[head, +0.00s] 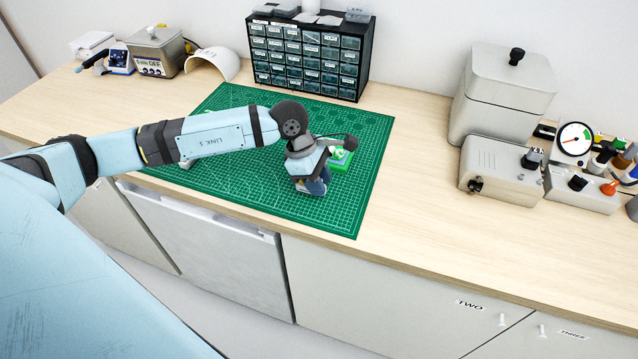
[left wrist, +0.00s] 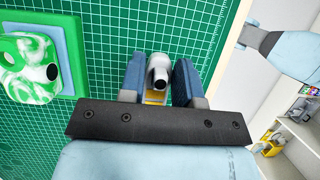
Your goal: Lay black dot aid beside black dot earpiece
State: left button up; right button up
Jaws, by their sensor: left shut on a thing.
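The earpiece (left wrist: 27,62) is green and white marbled with a black dot, and sits on a blue pad (left wrist: 72,55) with a green border at the left of the left wrist view. In the head view the earpiece (head: 340,153) shows just right of my left gripper (head: 318,187). In the left wrist view my left gripper (left wrist: 158,80) is shut on a small grey-white aid (left wrist: 158,65) with a dark end, over the green mat, apart from the pad. Whether it touches the mat I cannot tell. The aid is hidden in the head view. My right gripper is not in view.
The green cutting mat (head: 350,215) has free room in front and to the right. A drawer cabinet (head: 308,55) stands at the back. A grey box device (head: 500,170) and a lidded metal container (head: 500,95) stand at the right. A whitish item lies partly under my left arm.

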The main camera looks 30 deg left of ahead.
pick_arm(q)
jog(key=shift+f, duration=0.9)
jog(key=o, duration=0.9)
jog(key=shift+a+r, duration=0.1)
jog(key=shift+r, duration=0.25)
jog(key=b+v, duration=0.1)
jog(key=v, duration=1)
jog(key=shift+r, duration=0.25)
